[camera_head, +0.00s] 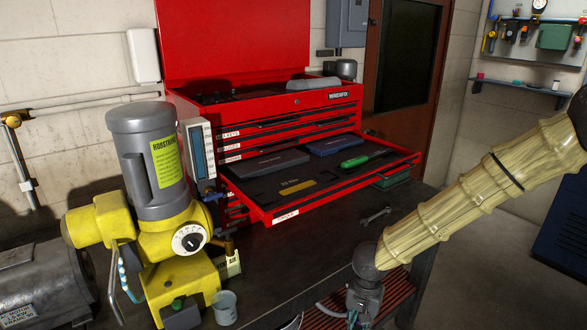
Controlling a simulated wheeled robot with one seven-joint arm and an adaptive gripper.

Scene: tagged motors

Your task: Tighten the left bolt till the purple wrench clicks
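No purple wrench can be made out, and I cannot pick out the left bolt. A yellow machine (160,246) with a grey motor (146,130) on top stands upright on the bench at the left; the motor bears a lime tag (167,160). A second grey motor (42,290) with a pale plate lies at the lower left edge. My gripper (365,300) hangs down at the bottom, right of the yellow machine and apart from it. Its fingertips are not clearly seen, so neither its opening nor anything held can be told.
A red tool chest (272,135) stands behind with its lid up. Its open drawer (340,180) juts over the bench and holds a green-handled tool (355,161). A grey wrench (377,216) lies on the dark bench (285,260). A small cup (224,307) stands beside the yellow machine.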

